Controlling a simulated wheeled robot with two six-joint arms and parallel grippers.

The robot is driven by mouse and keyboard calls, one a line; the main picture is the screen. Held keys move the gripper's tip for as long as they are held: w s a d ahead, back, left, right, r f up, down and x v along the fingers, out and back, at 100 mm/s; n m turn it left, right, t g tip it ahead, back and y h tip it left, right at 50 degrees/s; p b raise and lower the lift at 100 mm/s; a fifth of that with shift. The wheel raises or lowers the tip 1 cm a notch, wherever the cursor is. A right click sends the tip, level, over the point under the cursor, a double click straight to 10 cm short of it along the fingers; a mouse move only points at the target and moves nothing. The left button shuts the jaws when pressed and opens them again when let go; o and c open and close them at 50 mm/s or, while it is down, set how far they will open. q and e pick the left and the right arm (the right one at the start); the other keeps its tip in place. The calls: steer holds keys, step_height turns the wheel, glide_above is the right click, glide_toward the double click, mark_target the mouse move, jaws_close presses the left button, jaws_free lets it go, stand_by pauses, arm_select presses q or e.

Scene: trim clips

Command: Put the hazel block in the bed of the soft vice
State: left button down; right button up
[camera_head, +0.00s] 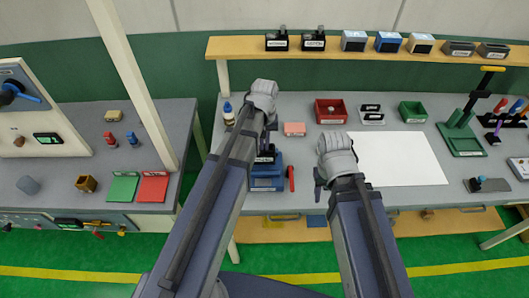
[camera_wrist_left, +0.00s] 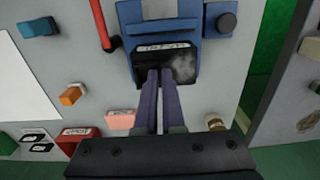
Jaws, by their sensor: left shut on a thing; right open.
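The blue vice (camera_head: 266,184) stands at the front of the middle bench; it fills the top of the left wrist view (camera_wrist_left: 205,45). My left gripper (camera_wrist_left: 158,72) points down at it, its fingers close together on a black labelled piece (camera_wrist_left: 180,62) at the vice. The fingers hide part of this piece, and I cannot tell whether it rests in the vice. An orange-brown block (camera_wrist_left: 71,95) lies on the bench and may be the hazel block; I cannot tell. My right gripper (camera_head: 318,190) is open over the bench right of the vice, partly hidden by its arm.
A red bar (camera_head: 291,178) is close right of the vice. A pink block (camera_head: 294,129), a red bin (camera_head: 330,119) and a bottle (camera_head: 229,117) stand behind. A white sheet (camera_head: 400,160) lies clear at right. A tan block (camera_head: 115,116) and brown cube (camera_head: 87,184) are on the left bench.

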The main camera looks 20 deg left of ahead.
mark_target(264, 151)
arm_select(q)
steer(key=shift+f+b, duration=1.65)
steer(key=shift+f, duration=0.1)
steer(key=shift+f, duration=0.1)
steer(key=shift+f, duration=0.15)
steer(key=c, duration=1)
jaws_free()
step_height(264, 151, up, 13)
steer(key=p, duration=1.2)
steer(key=s+d+m, duration=0.2)
steer(key=s+d, duration=0.1)
steer(key=s, duration=0.1)
steer(key=s+d+m, duration=0.2)
steer(key=s+d, duration=0.2)
steer(key=s, duration=0.1)
steer(key=s+d+m+y, duration=0.1)
steer(key=s+d+m, duration=0.1)
steer(key=s, duration=0.3)
steer(key=shift+s+d+f+m, duration=0.2)
steer(key=shift+d+m, duration=0.2)
steer(key=shift+d, duration=0.35)
